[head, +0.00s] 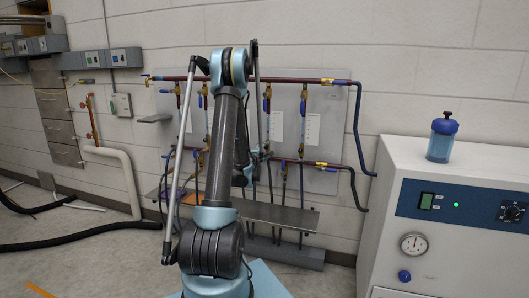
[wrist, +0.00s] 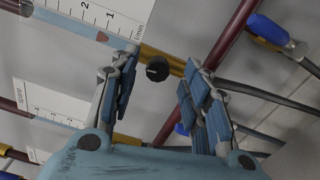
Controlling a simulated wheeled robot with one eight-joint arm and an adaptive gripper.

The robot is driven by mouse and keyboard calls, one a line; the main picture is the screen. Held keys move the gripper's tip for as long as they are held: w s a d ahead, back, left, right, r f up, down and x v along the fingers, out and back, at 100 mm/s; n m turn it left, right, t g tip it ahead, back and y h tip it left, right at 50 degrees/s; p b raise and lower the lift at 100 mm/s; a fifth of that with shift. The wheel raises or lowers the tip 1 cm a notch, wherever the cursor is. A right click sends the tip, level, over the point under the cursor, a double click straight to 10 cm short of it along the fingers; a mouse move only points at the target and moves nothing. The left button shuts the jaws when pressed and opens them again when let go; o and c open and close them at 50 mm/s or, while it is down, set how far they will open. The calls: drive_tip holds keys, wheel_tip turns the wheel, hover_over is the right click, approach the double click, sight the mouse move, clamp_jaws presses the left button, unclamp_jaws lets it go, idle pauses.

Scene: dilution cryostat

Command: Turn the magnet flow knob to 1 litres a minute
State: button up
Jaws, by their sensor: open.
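In the wrist view a small round black knob (wrist: 158,68) sits on a yellow brass fitting (wrist: 160,57). My gripper (wrist: 162,60) is open, with one finger on each side of the knob and gaps between. The flow tube (wrist: 70,28) beside it has a white scale card (wrist: 100,12) marked 1, 2 and l/min. A reddish float (wrist: 102,37) in the tube lies close to the 1 mark. I cannot read which line this knob belongs to. In the head view my arm hides the gripper and knob.
A second scale card (wrist: 45,105) and tube are at the left of the wrist view. A blue-handled valve (wrist: 267,30) and dark hoses are at the right. In the head view, dark red pipes (head: 290,80) cross the wall panel; a white cabinet (head: 450,230) stands right.

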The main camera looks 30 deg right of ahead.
drive_tip(key=v, duration=0.6)
